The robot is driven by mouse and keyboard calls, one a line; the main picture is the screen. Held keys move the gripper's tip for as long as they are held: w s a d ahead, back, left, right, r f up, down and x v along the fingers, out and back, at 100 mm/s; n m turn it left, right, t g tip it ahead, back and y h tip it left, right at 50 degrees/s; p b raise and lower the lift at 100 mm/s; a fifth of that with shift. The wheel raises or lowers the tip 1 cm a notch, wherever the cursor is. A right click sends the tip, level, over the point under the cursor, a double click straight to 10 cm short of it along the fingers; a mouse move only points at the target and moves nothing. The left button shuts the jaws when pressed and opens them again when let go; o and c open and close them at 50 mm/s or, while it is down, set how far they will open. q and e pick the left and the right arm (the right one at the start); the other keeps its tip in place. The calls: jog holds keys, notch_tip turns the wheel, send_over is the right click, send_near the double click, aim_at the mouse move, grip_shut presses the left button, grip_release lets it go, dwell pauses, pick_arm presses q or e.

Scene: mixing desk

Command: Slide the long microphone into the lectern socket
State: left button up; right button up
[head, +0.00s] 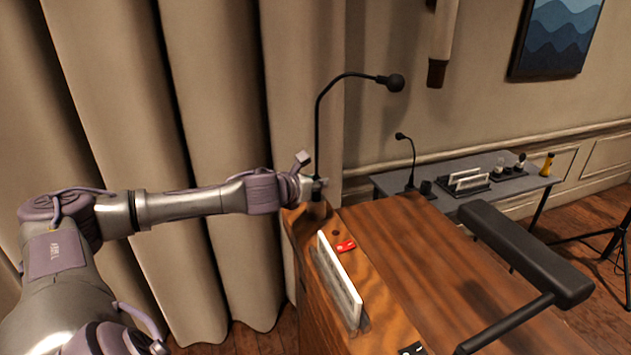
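The long microphone (317,125) is black, with a thin stem that rises upright and bends right to a round head. My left gripper (315,187) is shut on its lower part, above the far left corner of the wooden lectern (420,255). A dark lower end (317,209) shows just below the fingers, close to the lectern top. I cannot tell whether it is in a socket, as the gripper partly hides this spot. A small dark round spot (335,232) lies on the wood nearby. My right gripper is not in view.
A white card in a clear holder (341,280) and a small red item (346,246) are on the lectern. A black bar on a rod (525,255) hangs over its right side. Behind, a grey table (520,182) bears a shorter microphone (411,160). Curtains (215,100) hang at left.

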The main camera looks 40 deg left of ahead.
pick_arm(q)
jog(key=o, duration=0.5)
jog(key=shift+s, duration=0.1)
jog(key=shift+s+r, duration=0.25)
jog(key=shift+s, duration=0.3)
jog(key=v, duration=1)
jog(key=shift+s+d+r, duration=0.2)
jog(key=shift+s, duration=0.1)
